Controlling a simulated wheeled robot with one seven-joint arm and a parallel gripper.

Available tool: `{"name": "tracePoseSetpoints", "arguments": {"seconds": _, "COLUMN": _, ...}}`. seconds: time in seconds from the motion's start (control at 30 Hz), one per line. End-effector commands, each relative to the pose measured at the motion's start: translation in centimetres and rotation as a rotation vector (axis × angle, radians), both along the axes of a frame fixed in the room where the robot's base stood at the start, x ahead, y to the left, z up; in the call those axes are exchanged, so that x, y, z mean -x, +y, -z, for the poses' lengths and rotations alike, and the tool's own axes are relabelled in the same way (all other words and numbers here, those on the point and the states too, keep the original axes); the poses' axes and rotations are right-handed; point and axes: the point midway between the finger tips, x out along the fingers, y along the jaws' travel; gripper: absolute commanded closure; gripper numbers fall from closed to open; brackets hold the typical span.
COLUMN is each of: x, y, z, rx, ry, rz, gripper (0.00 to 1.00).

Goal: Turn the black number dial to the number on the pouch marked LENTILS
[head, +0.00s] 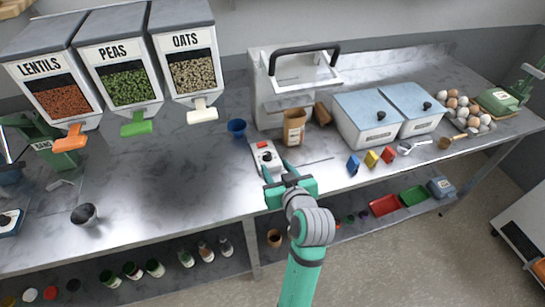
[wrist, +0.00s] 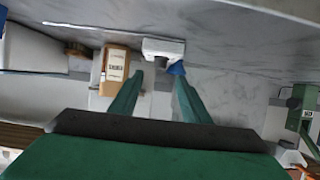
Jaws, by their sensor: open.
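A small white device (head: 261,147) stands on the steel counter with a dark round dial (head: 267,157) on it; its numbers are too small to read. The device also shows in the wrist view (wrist: 163,46). A brown pouch (head: 294,128) stands upright just behind and right of it; its label shows in the wrist view (wrist: 115,66) but is not legible. My gripper (head: 280,171) is open and empty at the near end of the device. In the wrist view its two fingertips (wrist: 158,78) are apart, with the device beyond them. Contact with the dial cannot be told.
Dispensers marked LENTILS (head: 40,68), PEAS (head: 112,52) and OATS (head: 185,40) hang at the upper left. A white press (head: 268,90) stands behind the pouch. Blue-lidded bins (head: 366,108) stand right.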

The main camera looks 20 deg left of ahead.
Motion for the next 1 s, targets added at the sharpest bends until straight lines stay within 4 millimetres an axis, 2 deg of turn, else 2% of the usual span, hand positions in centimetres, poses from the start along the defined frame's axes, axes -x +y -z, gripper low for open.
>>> {"name": "tracePoseSetpoints", "arguments": {"seconds": 0.2, "x": -3.0, "y": 2.3, "z": 1.5, "rx": -0.001, "ry": 0.000, "rz": -0.004, "gripper": 0.57}}
{"name": "tracePoseSetpoints", "arguments": {"seconds": 0.43, "x": -5.5, "y": 3.8, "z": 2.8, "rx": 0.000, "ry": -0.001, "rz": -0.001, "gripper": 0.57}}
{"name": "tracePoseSetpoints", "arguments": {"seconds": 0.6, "x": -6.3, "y": 4.3, "z": 3.2, "rx": 0.000, "ry": 0.000, "rz": 0.000, "gripper": 0.57}}
{"name": "tracePoseSetpoints", "arguments": {"seconds": 0.9, "x": -6.5, "y": 4.4, "z": 3.3, "rx": 0.000, "ry": -0.001, "rz": 0.001, "gripper": 0.57}}
{"name": "tracePoseSetpoints", "arguments": {"seconds": 0.93, "x": -6.5, "y": 4.4, "z": 3.3, "rx": 0.000, "ry": -0.001, "rz": 0.001, "gripper": 0.62}}
{"name": "tracePoseSetpoints", "arguments": {"seconds": 1.0, "x": -6.5, "y": 4.4, "z": 3.3, "rx": 0.000, "ry": -0.001, "rz": 0.001, "gripper": 0.79}}
